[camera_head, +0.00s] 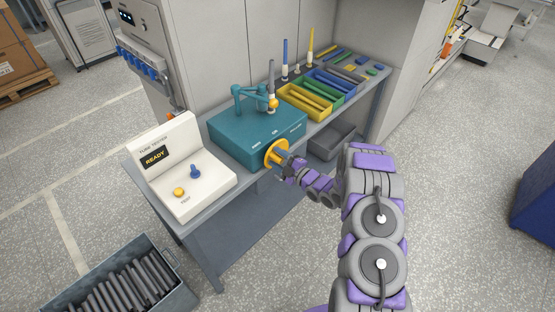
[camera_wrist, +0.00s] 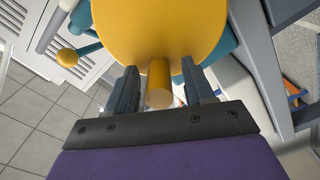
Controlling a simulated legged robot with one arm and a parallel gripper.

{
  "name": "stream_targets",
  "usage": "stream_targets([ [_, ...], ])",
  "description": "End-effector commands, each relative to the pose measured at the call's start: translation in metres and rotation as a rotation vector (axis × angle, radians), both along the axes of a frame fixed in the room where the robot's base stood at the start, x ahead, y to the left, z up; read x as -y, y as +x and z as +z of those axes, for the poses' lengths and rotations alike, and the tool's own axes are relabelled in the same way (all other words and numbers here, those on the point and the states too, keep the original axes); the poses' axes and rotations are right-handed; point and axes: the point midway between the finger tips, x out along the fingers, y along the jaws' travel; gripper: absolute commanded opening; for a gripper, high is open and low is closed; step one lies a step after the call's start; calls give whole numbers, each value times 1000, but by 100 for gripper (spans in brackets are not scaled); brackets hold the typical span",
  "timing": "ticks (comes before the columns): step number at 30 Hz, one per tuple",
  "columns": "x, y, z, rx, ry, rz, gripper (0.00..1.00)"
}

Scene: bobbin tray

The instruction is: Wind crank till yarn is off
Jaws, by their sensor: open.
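The crank is a yellow disc (camera_head: 277,152) on the front of a teal box (camera_head: 238,146) on the workbench. In the wrist view the disc (camera_wrist: 155,28) fills the upper middle, and its yellow peg handle (camera_wrist: 158,84) points toward me. My gripper (camera_head: 289,170) is at the disc. In the wrist view its two dark fingers (camera_wrist: 160,72) are apart, one on each side of the peg, with gaps visible. I cannot make out any yarn.
A white tester (camera_head: 180,165) reading READY stands left of the box. Yellow, green and blue trays (camera_head: 306,103) line the bench to the right. A grey bin (camera_head: 332,143) sits below. A crate of dark rods (camera_head: 172,262) stands on the floor at lower left.

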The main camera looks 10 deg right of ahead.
Motion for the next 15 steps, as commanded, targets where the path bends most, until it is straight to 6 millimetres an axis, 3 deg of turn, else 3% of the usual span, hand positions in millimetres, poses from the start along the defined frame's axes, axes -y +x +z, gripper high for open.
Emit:
stream_targets([
  [9,-1,2,0,0,0,0,53],
  [15,-1,2,0,0,0,0,34],
])
